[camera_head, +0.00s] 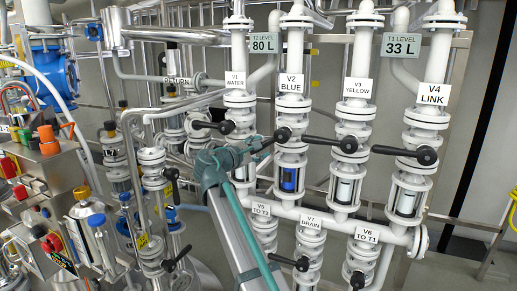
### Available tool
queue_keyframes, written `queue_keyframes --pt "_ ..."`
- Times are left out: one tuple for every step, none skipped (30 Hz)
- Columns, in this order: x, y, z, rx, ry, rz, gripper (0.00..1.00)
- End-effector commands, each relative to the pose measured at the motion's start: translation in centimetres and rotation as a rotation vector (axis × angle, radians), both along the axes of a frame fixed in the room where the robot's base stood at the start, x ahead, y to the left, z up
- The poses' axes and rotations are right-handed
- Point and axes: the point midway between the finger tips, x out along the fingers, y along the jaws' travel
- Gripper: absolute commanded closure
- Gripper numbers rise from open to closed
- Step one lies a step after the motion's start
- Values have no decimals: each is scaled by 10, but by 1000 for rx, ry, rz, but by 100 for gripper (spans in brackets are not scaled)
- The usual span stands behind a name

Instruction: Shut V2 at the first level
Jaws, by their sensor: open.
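The V2 valve, labelled BLUE (291,84), is on the second white vertical pipe from the left. Its black round handle end (283,134) shows at the pipe, and the sight glass below (288,179) shows blue. My teal gripper (262,146) reaches in from the lower left, its fingers pointing right toward this handle. The gripper is open. Its fingers overlap the area left of the handle end, so the rest of the V2 lever is hidden or hard to make out. I cannot tell whether the fingers touch it.
V1 WATER (226,127), V3 YELLOW (348,145) and V4 LINK (426,156) have black levers lying sideways, close on both sides. V5 (262,208), V7 (310,222) and V6 (366,235) sit below on the lower pipes.

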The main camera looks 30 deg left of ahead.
Motion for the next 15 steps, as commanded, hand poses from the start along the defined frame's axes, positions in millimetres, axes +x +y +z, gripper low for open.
queue_keyframes --pt "-2 0 0 0 0 0 51" --pt "-4 0 0 0 0 0 51" --pt "-6 1 0 0 0 0 51" --pt "-9 1 0 0 0 0 51" --pt "-13 1 0 0 0 0 51" --pt "-18 2 1 0 1 1 51" --pt "-23 3 1 0 0 2 51" --pt "-28 4 1 0 0 3 51" --pt "-35 4 2 0 0 2 51" --pt "-41 5 2 0 0 2 51" --pt "-47 6 2 0 0 2 51" --pt "-55 8 3 0 0 4 51" --pt "-61 8 3 0 0 4 51" --pt "-67 9 4 0 0 2 51" --pt "-74 10 4 0 0 3 51"
